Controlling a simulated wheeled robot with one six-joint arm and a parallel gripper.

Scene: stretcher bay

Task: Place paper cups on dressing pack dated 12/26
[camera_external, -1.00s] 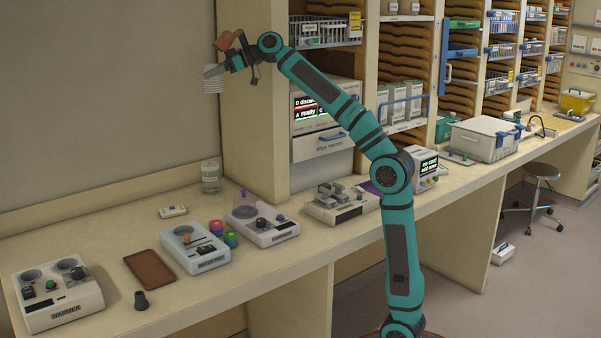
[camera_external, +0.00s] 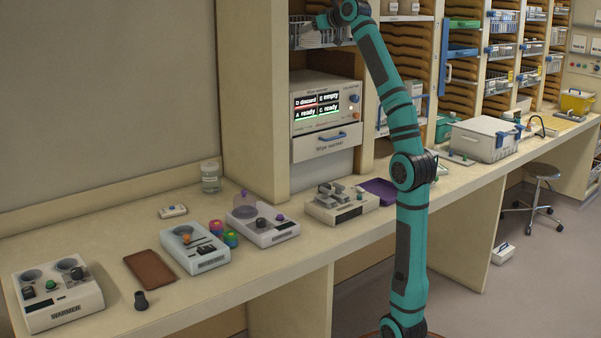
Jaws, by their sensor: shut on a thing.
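My gripper (camera_external: 323,20) is small and partly unclear at the top of the picture, in front of the wire basket (camera_external: 312,41) on the upper shelf. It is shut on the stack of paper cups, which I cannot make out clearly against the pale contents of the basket. Whether the cups touch anything there cannot be told. No dressing pack with a readable 12/26 date shows; the basket's contents are too small to identify.
Below the basket stands a wipe warmer (camera_external: 318,115) with a lit display. The counter holds a clear cup (camera_external: 210,177), a brown tray (camera_external: 150,270), a purple tray (camera_external: 380,191) and several devices. Shelf uprights flank the basket.

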